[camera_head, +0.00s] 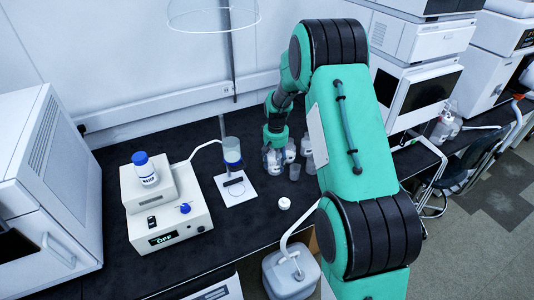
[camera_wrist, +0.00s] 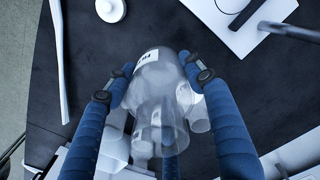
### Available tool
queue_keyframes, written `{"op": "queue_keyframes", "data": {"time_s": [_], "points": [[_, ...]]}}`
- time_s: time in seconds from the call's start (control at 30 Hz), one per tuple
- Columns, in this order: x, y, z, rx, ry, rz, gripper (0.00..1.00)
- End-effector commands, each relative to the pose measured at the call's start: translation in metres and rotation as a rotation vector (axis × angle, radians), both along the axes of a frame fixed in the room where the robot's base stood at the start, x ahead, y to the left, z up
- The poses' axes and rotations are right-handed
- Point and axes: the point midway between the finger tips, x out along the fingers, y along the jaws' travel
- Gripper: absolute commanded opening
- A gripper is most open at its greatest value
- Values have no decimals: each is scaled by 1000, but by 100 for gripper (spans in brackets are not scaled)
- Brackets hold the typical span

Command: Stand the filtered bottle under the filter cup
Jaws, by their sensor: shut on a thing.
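The filtered bottle (camera_wrist: 157,62) is clear glass with a white, partly readable label. In the wrist view it is between the blue fingers of my gripper (camera_wrist: 158,74), which is shut on it. In the head view my gripper (camera_head: 273,150) is right of the filter stand, among other clear vessels, and largely hides the bottle. I cannot tell whether the bottle touches the bench. The filter cup (camera_head: 232,150), clear with a blue lower part, is held on a rod above a white stand base (camera_head: 236,190). The base also shows in the wrist view (camera_wrist: 232,28).
Clear vessels (camera_head: 294,172) stand close to my gripper on the black bench. A white cap (camera_head: 284,203) lies in front. Left of the stand is a white pump unit (camera_head: 168,222) with a blue-capped bottle (camera_head: 145,170) on top. A tube runs from the unit towards the cup.

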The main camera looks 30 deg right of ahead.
Motion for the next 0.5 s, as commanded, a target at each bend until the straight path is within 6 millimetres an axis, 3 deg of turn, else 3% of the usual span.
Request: {"op": "queue_keyframes", "data": {"time_s": [0.27,0.5], "points": [[1,1,3,0,-1,1,21],[9,11,35,-1,-5,20,21]]}}
